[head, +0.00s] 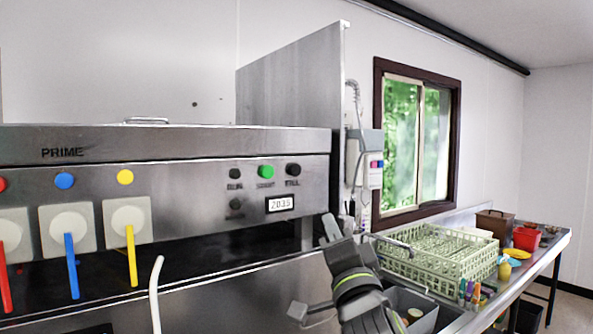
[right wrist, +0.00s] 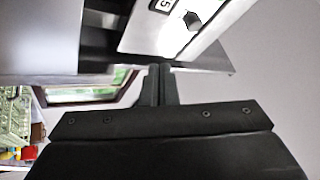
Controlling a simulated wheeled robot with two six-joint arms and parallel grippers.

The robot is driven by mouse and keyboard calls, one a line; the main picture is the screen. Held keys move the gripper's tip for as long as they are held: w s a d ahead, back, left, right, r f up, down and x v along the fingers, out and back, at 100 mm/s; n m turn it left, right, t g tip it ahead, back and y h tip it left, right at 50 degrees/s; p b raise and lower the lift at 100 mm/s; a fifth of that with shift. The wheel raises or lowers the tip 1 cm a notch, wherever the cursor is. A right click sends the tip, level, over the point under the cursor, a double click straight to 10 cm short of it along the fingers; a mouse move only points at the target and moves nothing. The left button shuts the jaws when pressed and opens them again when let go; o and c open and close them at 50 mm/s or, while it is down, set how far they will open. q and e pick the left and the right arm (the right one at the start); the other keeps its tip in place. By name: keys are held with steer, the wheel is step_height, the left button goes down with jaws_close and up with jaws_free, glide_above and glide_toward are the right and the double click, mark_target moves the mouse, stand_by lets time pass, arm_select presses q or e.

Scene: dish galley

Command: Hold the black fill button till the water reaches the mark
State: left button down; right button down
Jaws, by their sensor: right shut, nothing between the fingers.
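The black fill button (head: 293,170) is at the right end of the steel machine's front panel, right of a green button (head: 265,171). A black button (right wrist: 193,19) next to a display shows at the top of the right wrist view. My right gripper (head: 331,228) is shut and empty, below and to the right of the fill button and apart from it. Its closed fingers (right wrist: 158,84) also show in the right wrist view. The display (head: 280,204) below the buttons seems to read 2035. I see no water and no level mark. My left gripper is out of view.
Colored levers, including a yellow one (head: 131,255), hang on the panel's left. A white curved tube (head: 155,290) rises in front. A green dish rack (head: 440,257) stands on the counter at right, with a red container (head: 526,239) beyond. A grey bin (head: 412,305) is below.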

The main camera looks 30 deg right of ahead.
mark_target(295, 170)
steer(key=s+a+r+m+t, duration=0.1)
steer(key=s+r+m+t, duration=0.1)
steer(key=r, duration=0.6)
steer(key=shift+s+r+m+t+h, duration=0.15)
steer(key=shift+s+m+t+h, duration=0.2)
steer(key=shift+s, duration=0.5)
steer(key=shift+w, duration=0.1)
steer(key=shift+w+a+b, duration=0.2)
steer(key=shift+w+b, duration=0.3)
steer(key=shift+w, duration=1.7)
steer(key=shift+w+a+b, duration=0.15)
steer(key=shift+w+b, duration=0.3)
steer(key=shift+w, duration=1.7)
steer(key=shift+w, duration=0.1)
steer(key=shift+w+h+b, duration=0.3)
steer(key=shift+w+h, duration=0.05)
